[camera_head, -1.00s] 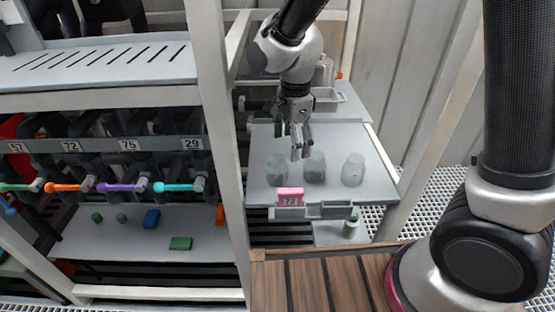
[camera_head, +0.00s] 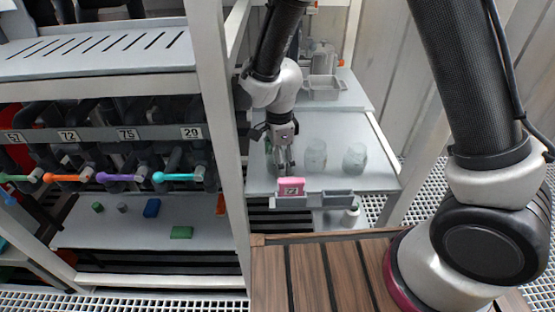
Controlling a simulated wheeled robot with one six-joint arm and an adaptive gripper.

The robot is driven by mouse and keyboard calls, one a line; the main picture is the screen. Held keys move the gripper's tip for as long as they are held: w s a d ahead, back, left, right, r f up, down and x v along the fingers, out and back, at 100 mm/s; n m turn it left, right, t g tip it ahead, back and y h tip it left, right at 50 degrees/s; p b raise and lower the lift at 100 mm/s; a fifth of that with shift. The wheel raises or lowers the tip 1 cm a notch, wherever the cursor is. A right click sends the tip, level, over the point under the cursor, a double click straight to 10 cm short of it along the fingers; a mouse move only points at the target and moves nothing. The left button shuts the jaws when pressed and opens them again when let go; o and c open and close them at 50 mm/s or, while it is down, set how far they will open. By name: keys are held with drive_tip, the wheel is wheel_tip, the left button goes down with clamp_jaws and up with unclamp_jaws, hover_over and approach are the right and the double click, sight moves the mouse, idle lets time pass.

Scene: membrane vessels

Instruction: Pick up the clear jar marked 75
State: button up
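Three clear jars are in a row on a grey shelf (camera_head: 300,122) right of the white post. The right jar (camera_head: 355,158) and the middle jar (camera_head: 316,154) stand upright in plain view. The left jar (camera_head: 270,157) is largely hidden by my gripper (camera_head: 285,164). I cannot read a number on any jar. My gripper points down at the left jar, in front of or around it; I cannot tell which, nor whether it touches. Its fingers look close together, but their opening is not clear.
A pink block with a small label (camera_head: 291,186) sits in a grey tray (camera_head: 338,197) on the shelf's front edge. A pale bottle (camera_head: 350,216) stands below it. A white post (camera_head: 226,150) is close on the left. A rack of coloured valve handles, one labelled 75 (camera_head: 128,134), lies beyond it.

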drive_tip(key=c, duration=1)
drive_tip(key=shift+c, duration=0.2)
